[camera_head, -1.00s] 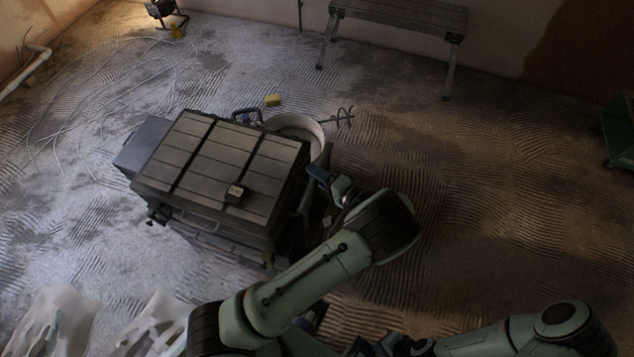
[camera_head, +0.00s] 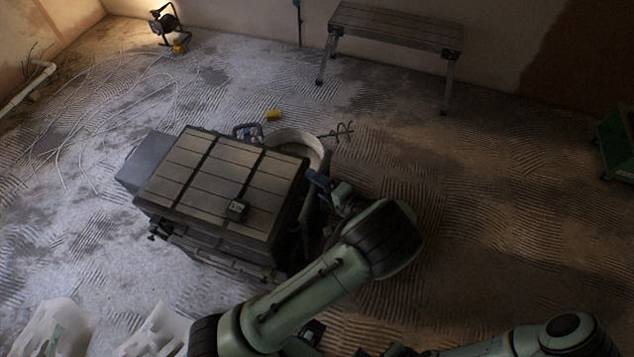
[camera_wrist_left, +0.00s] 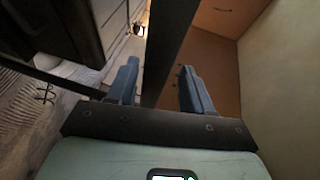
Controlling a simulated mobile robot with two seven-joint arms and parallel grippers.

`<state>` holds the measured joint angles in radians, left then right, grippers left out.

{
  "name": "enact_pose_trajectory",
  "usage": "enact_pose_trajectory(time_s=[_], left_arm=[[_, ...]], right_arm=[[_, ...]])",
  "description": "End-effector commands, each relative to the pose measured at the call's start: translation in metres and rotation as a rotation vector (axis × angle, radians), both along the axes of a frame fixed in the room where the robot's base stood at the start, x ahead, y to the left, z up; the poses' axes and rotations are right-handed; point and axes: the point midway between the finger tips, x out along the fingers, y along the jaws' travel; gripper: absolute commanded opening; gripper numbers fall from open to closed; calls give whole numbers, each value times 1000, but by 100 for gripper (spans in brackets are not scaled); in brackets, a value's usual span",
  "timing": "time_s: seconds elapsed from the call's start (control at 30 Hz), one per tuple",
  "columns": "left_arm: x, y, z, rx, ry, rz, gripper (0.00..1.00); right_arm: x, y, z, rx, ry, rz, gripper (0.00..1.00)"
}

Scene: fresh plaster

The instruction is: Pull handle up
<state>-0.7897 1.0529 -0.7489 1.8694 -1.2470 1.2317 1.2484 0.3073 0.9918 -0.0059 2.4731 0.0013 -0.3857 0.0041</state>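A dark case (camera_head: 215,190) with a slatted grey top stands on the floor left of centre in the head view. In the left wrist view a long dark bar (camera_wrist_left: 170,45), which looks like its handle, runs between the two blue fingers of my left gripper (camera_wrist_left: 158,88). The fingers are apart, with a visible gap between the bar and the right finger. In the head view my left gripper (camera_head: 317,180) is at the case's right side, its fingers small and dark there. My right arm shows at the bottom right; its gripper is not visible.
A bucket (camera_head: 316,149) with a mixing paddle (camera_head: 340,132) stands close behind the case. A yellow block (camera_head: 273,115) lies beyond it. A bench (camera_head: 400,25) and a work lamp (camera_head: 164,25) are at the back. The ridged floor on the right is mostly clear.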

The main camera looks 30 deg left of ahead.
Motion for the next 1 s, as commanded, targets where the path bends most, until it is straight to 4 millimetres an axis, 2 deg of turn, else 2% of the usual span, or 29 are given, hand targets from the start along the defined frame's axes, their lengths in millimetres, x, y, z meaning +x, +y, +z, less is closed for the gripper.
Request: enact_pose_trajectory(time_s=[0.17, 0.27, 0.7, 0.83, 1.0], left_arm=[[-1, -2, -1, -2, 1, 1, 51], [-2, -11, 0, -3, 0, -1, 51], [-17, -101, 16, -3, -1, -3, 51], [-20, -119, 20, 0, 0, -1, 51], [-22, -130, 23, 0, 0, 0, 51]], right_arm=[[0, 0, 0, 0, 0, 0, 0], [-1, 0, -2, 0, 1, 0, 0], [-6, 0, -12, 0, 7, 0, 0], [-7, 0, -14, 0, 8, 0, 0], [-7, 0, -14, 0, 8, 0, 0]])
